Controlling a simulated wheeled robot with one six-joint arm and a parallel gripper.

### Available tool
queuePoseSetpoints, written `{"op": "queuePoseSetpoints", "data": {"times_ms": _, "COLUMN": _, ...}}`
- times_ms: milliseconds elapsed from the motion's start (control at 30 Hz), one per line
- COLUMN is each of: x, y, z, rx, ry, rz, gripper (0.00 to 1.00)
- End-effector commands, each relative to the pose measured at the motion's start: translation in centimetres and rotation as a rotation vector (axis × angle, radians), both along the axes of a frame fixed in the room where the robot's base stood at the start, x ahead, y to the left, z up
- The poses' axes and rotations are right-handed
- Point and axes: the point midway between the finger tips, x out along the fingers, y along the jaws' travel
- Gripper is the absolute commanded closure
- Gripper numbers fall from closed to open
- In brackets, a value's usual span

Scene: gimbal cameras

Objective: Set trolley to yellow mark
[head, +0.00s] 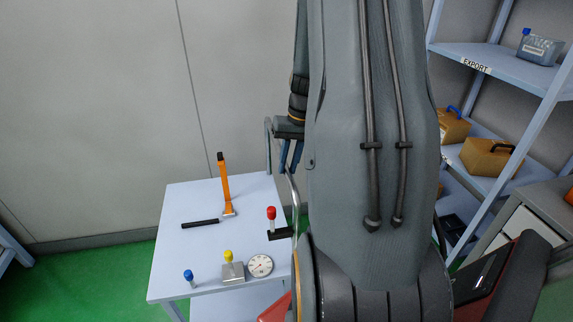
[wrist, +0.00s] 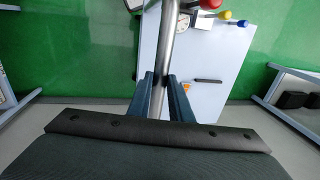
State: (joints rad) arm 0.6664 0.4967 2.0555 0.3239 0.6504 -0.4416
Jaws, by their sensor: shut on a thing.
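The trolley (head: 192,203) is a pale blue table-like cart left of my arm in the head view; its top also shows in the wrist view (wrist: 203,63). A bent grey metal handle bar (head: 294,190) rises at its right side. In the wrist view the bar (wrist: 167,45) runs between the blue fingers of my gripper (wrist: 162,88). My gripper (head: 291,156) is shut on this bar; my arm partly hides it in the head view. I see no yellow mark on the visible floor.
A wall stands behind. Shelves (head: 485,54) with boxes stand at right. Green floor (head: 75,278) is open at left.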

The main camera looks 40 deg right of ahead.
Motion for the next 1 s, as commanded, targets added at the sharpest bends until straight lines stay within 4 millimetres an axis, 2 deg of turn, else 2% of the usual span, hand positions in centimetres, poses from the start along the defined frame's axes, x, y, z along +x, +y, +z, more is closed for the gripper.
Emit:
{"op": "queuePoseSetpoints", "data": {"times_ms": 433, "x": -0.3, "y": -0.3, "z": 0.1, "rx": 0.003, "ry": 0.004, "rz": 0.012, "gripper": 1.00}}
{"op": "queuePoseSetpoints", "data": {"times_ms": 467, "x": -0.4, "y": -0.3, "z": 0.1, "rx": 0.003, "ry": 0.004, "rz": 0.012, "gripper": 0.78}}
{"op": "queuePoseSetpoints", "data": {"times_ms": 567, "x": -0.3, "y": -0.3, "z": 0.1, "rx": 0.003, "ry": 0.003, "rz": 0.012, "gripper": 0.63}}
{"op": "queuePoseSetpoints", "data": {"times_ms": 867, "x": 0.0, "y": 0.0, "z": 0.2, "rx": -0.001, "ry": 0.001, "rz": 0.013, "gripper": 0.63}}
{"op": "queuePoseSetpoints", "data": {"times_ms": 1000, "x": -0.1, "y": -0.3, "z": 1.2, "rx": -0.002, "ry": -0.002, "rz": 0.013, "gripper": 0.63}}
